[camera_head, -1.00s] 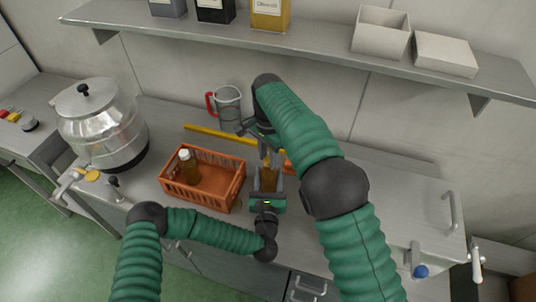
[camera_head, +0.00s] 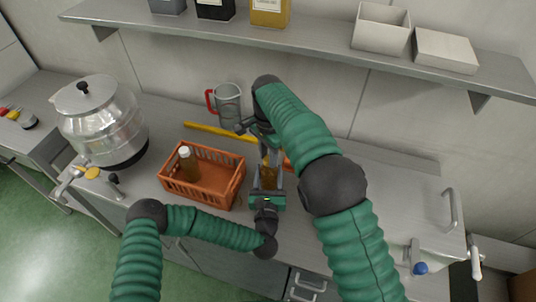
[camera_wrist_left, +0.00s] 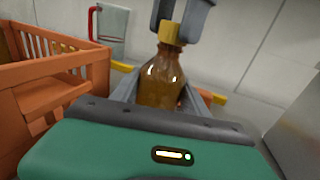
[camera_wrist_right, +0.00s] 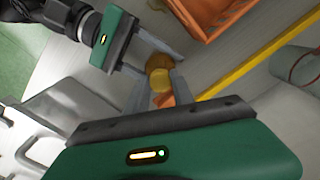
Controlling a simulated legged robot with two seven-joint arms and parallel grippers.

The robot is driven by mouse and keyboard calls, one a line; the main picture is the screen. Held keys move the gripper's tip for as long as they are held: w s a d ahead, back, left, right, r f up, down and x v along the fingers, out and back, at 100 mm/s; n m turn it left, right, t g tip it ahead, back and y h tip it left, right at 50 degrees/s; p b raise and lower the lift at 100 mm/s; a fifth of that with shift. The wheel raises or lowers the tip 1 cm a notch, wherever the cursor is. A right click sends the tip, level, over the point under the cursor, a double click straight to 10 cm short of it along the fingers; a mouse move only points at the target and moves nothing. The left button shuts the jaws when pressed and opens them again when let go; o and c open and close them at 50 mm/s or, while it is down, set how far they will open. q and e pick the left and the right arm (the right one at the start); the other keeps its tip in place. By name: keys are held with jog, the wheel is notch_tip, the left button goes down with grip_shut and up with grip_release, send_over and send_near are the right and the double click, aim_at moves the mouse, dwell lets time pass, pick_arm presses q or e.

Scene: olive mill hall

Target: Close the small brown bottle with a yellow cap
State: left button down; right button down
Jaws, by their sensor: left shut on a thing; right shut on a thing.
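The small brown bottle (camera_wrist_left: 160,82) stands upright between the fingers of my left gripper (camera_head: 268,184), which is shut on its body. The bottle also shows in the head view (camera_head: 269,176). The yellow cap (camera_wrist_left: 171,33) is at the bottle's mouth, seemingly touching it; how far it is seated cannot be told. My right gripper (camera_wrist_left: 184,20) is shut on the cap from above. In the right wrist view the cap (camera_wrist_right: 160,80) sits between the right fingertips, with the brown bottle (camera_wrist_right: 157,62) partly hidden behind it.
An orange crate (camera_head: 222,205) holding a white-capped brown bottle (camera_head: 188,164) stands left of the grippers. Behind are a yellow bar (camera_head: 208,129) and a jug with a red handle (camera_head: 229,108). A steel pot (camera_head: 103,122) is at far left.

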jog(key=m, duration=0.4)
jog(key=shift+a+m, duration=0.1)
jog(key=shift+m, duration=0.3)
jog(key=m, duration=0.8)
jog(key=shift+w, duration=0.15)
jog(key=m, duration=0.3)
jog(key=shift+a, duration=0.1)
jog(key=c, duration=1.1)
grip_release()
